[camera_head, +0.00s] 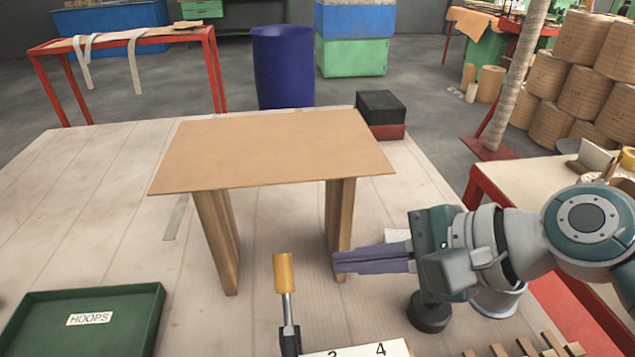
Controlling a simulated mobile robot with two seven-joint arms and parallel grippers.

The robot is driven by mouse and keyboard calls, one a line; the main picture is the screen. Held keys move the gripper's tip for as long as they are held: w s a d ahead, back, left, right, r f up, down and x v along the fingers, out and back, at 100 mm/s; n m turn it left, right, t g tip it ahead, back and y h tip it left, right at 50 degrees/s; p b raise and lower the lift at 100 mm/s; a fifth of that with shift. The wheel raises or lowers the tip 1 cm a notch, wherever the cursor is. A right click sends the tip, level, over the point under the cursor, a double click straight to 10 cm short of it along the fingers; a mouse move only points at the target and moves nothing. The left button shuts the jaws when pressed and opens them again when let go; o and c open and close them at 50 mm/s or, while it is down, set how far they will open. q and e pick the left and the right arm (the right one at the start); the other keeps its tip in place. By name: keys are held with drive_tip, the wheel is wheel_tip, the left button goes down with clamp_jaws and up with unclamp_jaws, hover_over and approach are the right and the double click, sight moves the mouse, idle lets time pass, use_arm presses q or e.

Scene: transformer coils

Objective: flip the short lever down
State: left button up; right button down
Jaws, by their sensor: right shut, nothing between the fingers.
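A lever with an orange-yellow grip (284,272) and a thin metal shaft stands upright at the bottom middle of the head view, on a dark base. It is the only lever I see, and I cannot tell from its size alone whether it is the short one. My right gripper (336,263) comes in from the right with its fingers together and empty. Its tips point left and are to the right of the grip, apart from it in the picture. My left gripper is not in view.
A brown board on wooden legs (270,150) stands behind the lever. A green tray labelled HOOPS (148,318) is at the lower left. A white plate with numbers (360,350) lies at the bottom edge. A dark round object (429,312) stands below my right gripper.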

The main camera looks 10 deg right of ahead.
sight(286, 301)
use_arm(q)
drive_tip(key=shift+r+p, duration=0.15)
drive_tip(key=shift+p, duration=0.2)
use_arm(e)
drive_tip(key=w+a+f, duration=0.1)
drive_tip(key=a, duration=0.4)
drive_tip(key=shift+a+f, duration=0.25)
drive_tip(key=shift+a, duration=0.15)
drive_tip(key=shift+w+r, duration=0.1)
